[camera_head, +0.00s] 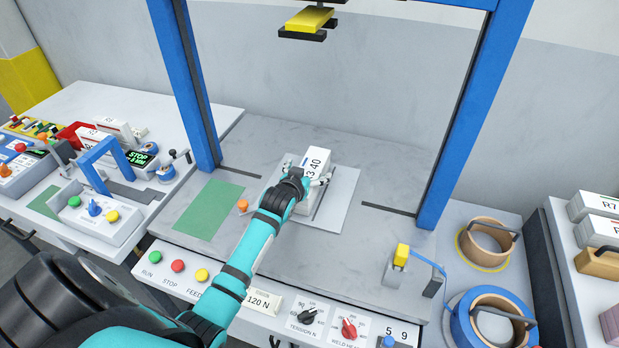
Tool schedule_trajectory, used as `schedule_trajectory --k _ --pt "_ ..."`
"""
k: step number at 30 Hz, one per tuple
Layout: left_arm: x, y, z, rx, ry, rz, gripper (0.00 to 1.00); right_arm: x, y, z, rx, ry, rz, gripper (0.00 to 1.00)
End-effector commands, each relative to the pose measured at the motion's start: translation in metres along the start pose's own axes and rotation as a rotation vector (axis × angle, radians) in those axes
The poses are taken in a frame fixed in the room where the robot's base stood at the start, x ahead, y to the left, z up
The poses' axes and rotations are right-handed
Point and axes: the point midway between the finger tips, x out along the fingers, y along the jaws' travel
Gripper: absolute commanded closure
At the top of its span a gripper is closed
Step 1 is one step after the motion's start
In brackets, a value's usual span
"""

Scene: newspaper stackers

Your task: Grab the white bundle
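The white bundle (317,160), a block with black printing that reads in part "40", stands on a light grey plate (345,190) in the middle of the blue-framed machine. My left arm reaches in from the lower left. My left gripper (307,176) is at the near end of the bundle, with its light fingers spread apart, one towards each side of it. The gripper hides the bundle's near left part. Whether the fingers touch the bundle is too small to tell. My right gripper is not in view.
Blue posts (185,85) and (470,120) stand on both sides. A yellow-topped press head (308,20) hangs above. A small orange knob (243,205) and a green mat (209,210) lie left of the plate. A yellow-capped device (401,257) stands at right.

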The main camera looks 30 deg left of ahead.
Motion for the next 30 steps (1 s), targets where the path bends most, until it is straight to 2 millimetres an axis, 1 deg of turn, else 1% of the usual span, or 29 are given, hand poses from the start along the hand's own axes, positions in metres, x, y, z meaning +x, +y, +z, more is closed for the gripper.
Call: schedule_trajectory --k 6,25,26,30 --pt "0.0006 0.0 0.0 0.001 0.0 0.0 0.08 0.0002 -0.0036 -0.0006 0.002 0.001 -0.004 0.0" --pt "0.0003 0.0001 0.0003 0.001 -0.001 0.0 0.9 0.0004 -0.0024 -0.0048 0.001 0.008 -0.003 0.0" --pt "0.0 0.0001 -0.0052 0.001 0.011 0.0 0.91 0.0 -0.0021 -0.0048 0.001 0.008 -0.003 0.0" --pt "0.0 0.0 -0.005 0.001 0.01 0.0 0.92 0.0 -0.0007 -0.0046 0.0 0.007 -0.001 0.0"
